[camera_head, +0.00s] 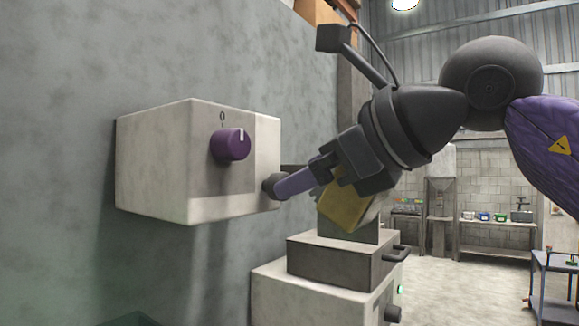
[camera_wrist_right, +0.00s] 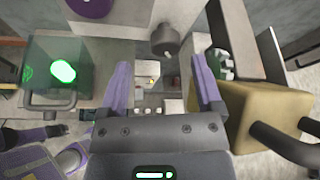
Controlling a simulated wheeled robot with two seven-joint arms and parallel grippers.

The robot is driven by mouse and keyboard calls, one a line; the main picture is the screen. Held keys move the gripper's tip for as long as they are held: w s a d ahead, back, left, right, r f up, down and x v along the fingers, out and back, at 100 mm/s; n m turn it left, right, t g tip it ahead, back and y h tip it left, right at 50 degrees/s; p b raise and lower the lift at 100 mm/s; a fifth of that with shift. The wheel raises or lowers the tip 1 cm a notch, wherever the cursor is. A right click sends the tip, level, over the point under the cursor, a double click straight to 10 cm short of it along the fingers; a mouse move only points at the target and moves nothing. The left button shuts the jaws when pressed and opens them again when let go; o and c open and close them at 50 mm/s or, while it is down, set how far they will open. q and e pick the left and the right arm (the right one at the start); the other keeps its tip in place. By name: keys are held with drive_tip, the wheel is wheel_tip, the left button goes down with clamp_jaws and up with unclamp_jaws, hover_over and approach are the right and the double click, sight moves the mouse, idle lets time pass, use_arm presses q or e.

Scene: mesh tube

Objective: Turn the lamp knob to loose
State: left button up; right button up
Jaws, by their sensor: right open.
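A pale box (camera_head: 155,160) is fixed to the grey wall. Its front carries a round purple knob (camera_head: 231,145) with a white mark at the top, below a "0" label. A smaller dark knob (camera_head: 268,186) sticks out near the box's lower right edge; it also shows in the wrist view (camera_wrist_right: 165,41). No label tells which is the lamp knob. My right gripper (camera_head: 284,187) is close to the dark knob, to the right of the purple one. In the wrist view its two purple fingers (camera_wrist_right: 160,72) are spread with nothing between them. My left gripper is not in view.
A grey box with a handle (camera_head: 335,262) stands on a pale cabinet (camera_head: 285,298) below my right gripper. A yellow block (camera_wrist_right: 248,118) lies close beside the right finger. A lit green lamp (camera_wrist_right: 63,71) is at the left. Open floor (camera_head: 455,280) is at the right.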

drive_tip(key=p+x, duration=0.1)
drive_tip(key=x, duration=0.3)
drive_tip(key=shift+w+d+f, duration=0.1)
drive_tip(key=shift+w+d, duration=0.05)
drive_tip(key=shift+w, duration=0.05)
drive_tip(key=shift+w+d, duration=0.1)
drive_tip(key=shift+d, duration=0.05)
drive_tip(key=c, duration=0.4)
clamp_jaws()
